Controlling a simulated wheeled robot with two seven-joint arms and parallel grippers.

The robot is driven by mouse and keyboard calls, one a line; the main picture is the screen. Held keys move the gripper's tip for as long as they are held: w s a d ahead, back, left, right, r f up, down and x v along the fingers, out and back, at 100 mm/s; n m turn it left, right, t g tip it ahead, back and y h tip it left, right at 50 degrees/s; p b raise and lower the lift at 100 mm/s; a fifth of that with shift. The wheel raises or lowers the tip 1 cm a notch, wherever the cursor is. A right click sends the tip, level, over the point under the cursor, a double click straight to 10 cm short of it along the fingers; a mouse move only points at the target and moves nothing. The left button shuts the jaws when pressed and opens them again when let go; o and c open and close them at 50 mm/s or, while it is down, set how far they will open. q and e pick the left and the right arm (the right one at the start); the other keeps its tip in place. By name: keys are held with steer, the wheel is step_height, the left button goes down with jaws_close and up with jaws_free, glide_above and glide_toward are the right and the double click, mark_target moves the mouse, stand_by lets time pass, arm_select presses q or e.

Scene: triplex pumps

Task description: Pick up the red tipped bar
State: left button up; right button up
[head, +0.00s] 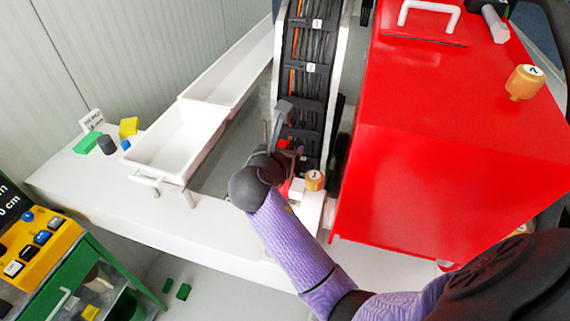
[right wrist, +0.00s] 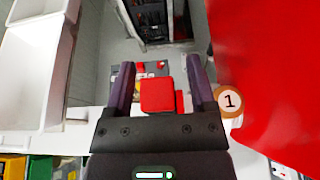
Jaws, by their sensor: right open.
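A red block-shaped end (right wrist: 157,95), which looks like the tip of the red tipped bar, shows between my right gripper's fingers in the right wrist view. I cannot tell whether the fingers touch it. The rest of the bar is hidden or seen end-on. My right gripper (right wrist: 160,63) is open, with one dark finger on each side of the red end. In the head view my right gripper (head: 284,128) is over the lower end of the black cable rack, and a small red patch (head: 283,145) shows beside it. My left gripper is not in view.
A big red cabinet (head: 440,140) stands close on the right. A gold knob labelled 1 (head: 314,180) is just beside my gripper. White trays (head: 160,178) lie to the left on the white table (head: 80,200). Small coloured blocks (head: 88,143) sit at the far left.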

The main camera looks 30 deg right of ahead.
steer(key=shift+s+a+r, duration=0.1)
steer(key=shift+s+a, duration=0.05)
steer(key=shift+s, duration=0.05)
steer(key=shift+c, duration=0.7)
steer(key=shift+w+d, duration=0.2)
steer(key=shift+d, duration=0.05)
steer(key=c, duration=0.5)
jaws_close()
